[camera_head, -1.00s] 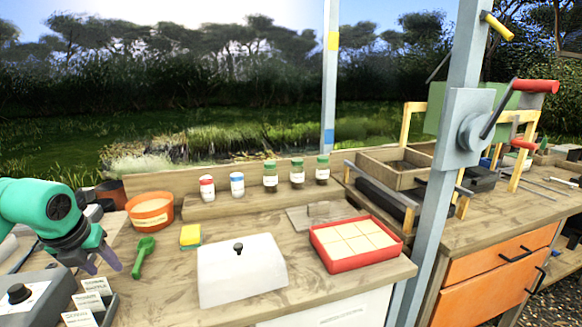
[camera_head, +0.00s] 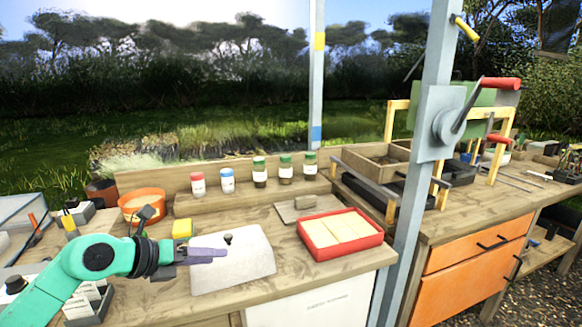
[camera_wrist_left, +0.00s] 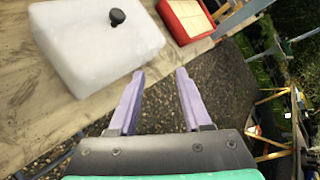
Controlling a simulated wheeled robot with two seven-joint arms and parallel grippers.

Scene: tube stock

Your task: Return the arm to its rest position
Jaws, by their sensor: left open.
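My left gripper (camera_head: 218,253) comes in from the left on the green arm, with its purple fingers pointing right across the picture in front of the white cover. In the left wrist view the two fingers (camera_wrist_left: 158,88) stand apart with nothing between them, over gravel floor beyond the bench edge. The white cover (camera_head: 250,268) with a black knob (camera_head: 228,239) sits on the wooden bench; in the left wrist view it (camera_wrist_left: 85,50) lies ahead and left of the fingers, apart from them. My right gripper is in neither view.
A red tray (camera_head: 345,248) of pale blocks stands right of the cover. Several jars (camera_head: 259,172) line the back ledge. A grey post (camera_head: 424,190) rises at the right.

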